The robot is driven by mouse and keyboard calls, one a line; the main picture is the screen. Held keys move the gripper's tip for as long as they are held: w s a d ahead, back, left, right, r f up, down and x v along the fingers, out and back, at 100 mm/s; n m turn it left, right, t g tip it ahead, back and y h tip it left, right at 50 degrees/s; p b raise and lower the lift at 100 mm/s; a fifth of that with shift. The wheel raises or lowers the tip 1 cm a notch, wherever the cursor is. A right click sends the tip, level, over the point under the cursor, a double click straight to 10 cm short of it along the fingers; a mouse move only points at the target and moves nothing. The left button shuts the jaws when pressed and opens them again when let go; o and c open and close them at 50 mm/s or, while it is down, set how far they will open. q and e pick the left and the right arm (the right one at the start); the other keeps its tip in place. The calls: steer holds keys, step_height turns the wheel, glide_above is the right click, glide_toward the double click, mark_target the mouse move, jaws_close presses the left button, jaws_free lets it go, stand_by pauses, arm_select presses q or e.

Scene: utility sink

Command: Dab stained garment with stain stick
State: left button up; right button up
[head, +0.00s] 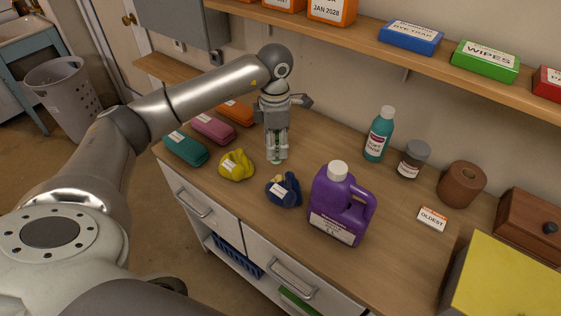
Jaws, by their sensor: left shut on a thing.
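My left gripper (277,148) points straight down over the countertop, behind the crumpled garments. It is shut on a slim pale-and-green thing that looks like the stain stick (277,158); the fingers hide most of it, and I cannot tell if it touches the counter. A crumpled yellow garment (236,166) with a white tag lies left of the gripper. A crumpled navy garment (287,192) with a tag lies in front of it. Folded teal (186,151), pink (213,129) and orange (236,111) garments lie in a row at the left. No stain is clearly visible. My right gripper is out of view.
A purple jug (338,212) stands right of the navy garment. A shelf (400,69) with boxes runs above the back. The counter's middle is fairly clear.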

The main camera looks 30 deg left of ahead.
mark_target(277, 159)
arm_select(q)
steer(key=f+b, duration=0.1)
steer(key=f, duration=0.1)
steer(key=f+b, duration=0.3)
steer(key=shift+w+f, duration=0.25)
steer(key=shift+f, duration=0.15)
steer(key=shift+f+b, duration=0.35)
steer(key=shift+b, duration=0.1)
steer(key=shift+d+f, duration=0.1)
steer(key=shift+f, duration=0.15)
stand_by(0.5)
steer(key=shift+s+f+b, duration=0.1)
steer(key=shift+f+b, duration=0.1)
steer(key=shift+b, duration=0.25)
stand_by(1.4)
steer(key=shift+r+p, duration=0.55)
steer(key=shift+r, duration=0.25)
steer(key=shift+r+p, duration=1.65)
steer(key=shift+r, duration=1.2)
